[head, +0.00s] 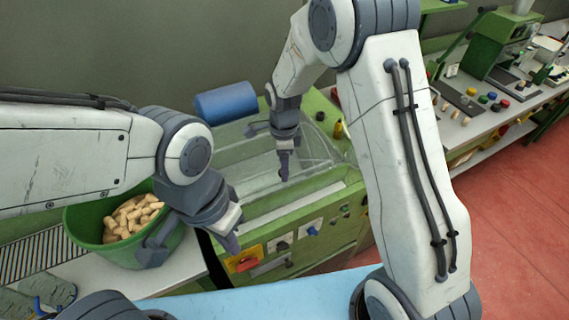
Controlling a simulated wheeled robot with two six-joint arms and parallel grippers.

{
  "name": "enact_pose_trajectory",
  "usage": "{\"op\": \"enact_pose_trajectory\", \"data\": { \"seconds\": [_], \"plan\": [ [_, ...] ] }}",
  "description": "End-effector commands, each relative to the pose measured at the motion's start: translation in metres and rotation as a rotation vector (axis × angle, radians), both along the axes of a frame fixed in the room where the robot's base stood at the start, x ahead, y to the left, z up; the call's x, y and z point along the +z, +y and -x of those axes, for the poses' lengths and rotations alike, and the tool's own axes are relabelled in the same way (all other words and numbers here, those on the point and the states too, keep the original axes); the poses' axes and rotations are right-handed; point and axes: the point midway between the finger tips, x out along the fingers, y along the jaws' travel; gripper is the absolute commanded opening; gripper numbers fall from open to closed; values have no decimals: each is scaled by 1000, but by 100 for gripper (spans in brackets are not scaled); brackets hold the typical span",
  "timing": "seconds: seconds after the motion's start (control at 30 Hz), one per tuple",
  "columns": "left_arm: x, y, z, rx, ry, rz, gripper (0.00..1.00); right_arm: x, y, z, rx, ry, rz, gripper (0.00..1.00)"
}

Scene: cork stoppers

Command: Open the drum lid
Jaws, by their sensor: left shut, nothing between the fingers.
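A green machine (322,232) stands in the middle, with a see-through drum lid (232,178) over its top. I cannot tell whether the lid is fully down. My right gripper (284,166) points down over the lid, its dark fingers close together; whether they touch the lid or hold part of it is unclear. My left gripper (231,243) is shut and empty, in front of the machine's near left corner, beside the green tub of corks (110,254).
A blue cylinder (226,103) sits behind the lid. The machine's front has a red switch on a yellow plate (243,261) and several knobs. A bench with another green machine (496,52) stands at right. Red floor is clear at lower right.

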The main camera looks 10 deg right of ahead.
Motion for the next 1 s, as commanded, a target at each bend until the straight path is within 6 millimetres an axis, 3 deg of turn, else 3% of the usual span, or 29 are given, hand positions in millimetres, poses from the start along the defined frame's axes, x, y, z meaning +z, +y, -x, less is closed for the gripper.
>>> {"op": "enact_pose_trajectory", "data": {
  "seconds": [0.17,0.43,0.6,0.63,1.0],
  "plan": [
    [4,0,0,-1,0,0,0,-12,0,1,1,1,0,69],
    [4,0,0,-1,0,0,0,-13,0,0,2,0,0,69],
    [4,0,0,-1,0,0,0,-13,0,0,2,0,0,4],
    [4,0,0,-1,0,0,0,-13,0,0,2,0,0,0],
    [4,0,0,-1,0,0,0,-13,0,0,2,-2,0,0]
  ]
}}
